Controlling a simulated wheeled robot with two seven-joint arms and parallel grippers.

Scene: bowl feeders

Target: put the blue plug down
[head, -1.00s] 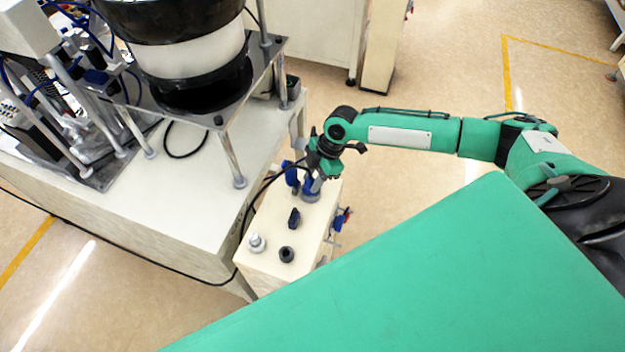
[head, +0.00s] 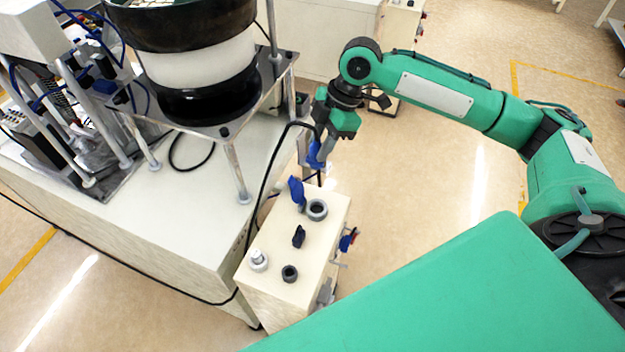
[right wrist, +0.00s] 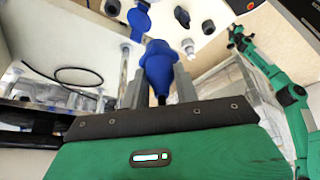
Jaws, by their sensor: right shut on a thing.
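The blue plug (head: 316,154) is held in my right gripper (head: 322,150), above and behind the cream box (head: 276,247). In the right wrist view the plug (right wrist: 158,70) sits between the two grey fingers, which are shut on it. An open round socket (head: 316,209) is on top of the box, with a blue flap (head: 297,190) standing beside it. The plug is apart from the socket. A black cable runs from near the plug down past the box's left side. My left gripper is not in view.
A black switch (head: 298,236), a grey-white knob (head: 258,260) and a dark round fitting (head: 289,273) are on the box top. A white table (head: 190,225) with a bowl feeder (head: 200,65) stands to the left. Floor is open right of the box.

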